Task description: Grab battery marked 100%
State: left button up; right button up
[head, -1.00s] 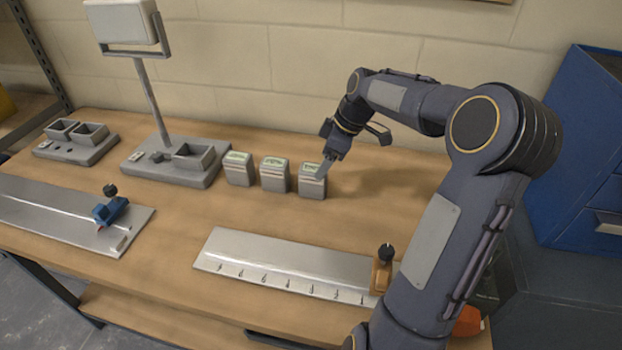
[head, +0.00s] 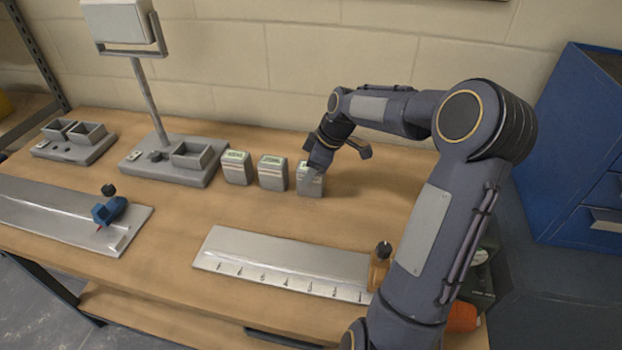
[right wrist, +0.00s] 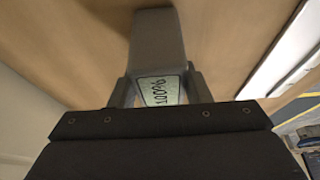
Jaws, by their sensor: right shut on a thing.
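Three grey batteries with greenish top labels stand in a row on the workbench: a left one (head: 236,169), a middle one (head: 273,174) and a right one (head: 309,181). My right gripper (head: 314,169) is at the top of the right battery and shut on it. In the right wrist view the battery (right wrist: 158,45) sits between the two fingers (right wrist: 160,90), and its label reads 100%. The labels of the other two are too small to read. The held battery appears upright, at about the bench surface. My left gripper is not in view.
A grey stand with a lamp-like head (head: 182,172) and a small two-bin unit (head: 75,142) are on the left. A ruled metal plate (head: 290,262) lies in front, another plate (head: 60,215) at left. A blue cabinet (head: 575,150) stands at right.

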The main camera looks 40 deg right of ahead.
jog(key=c, duration=0.3)
jog(key=shift+r, duration=0.15)
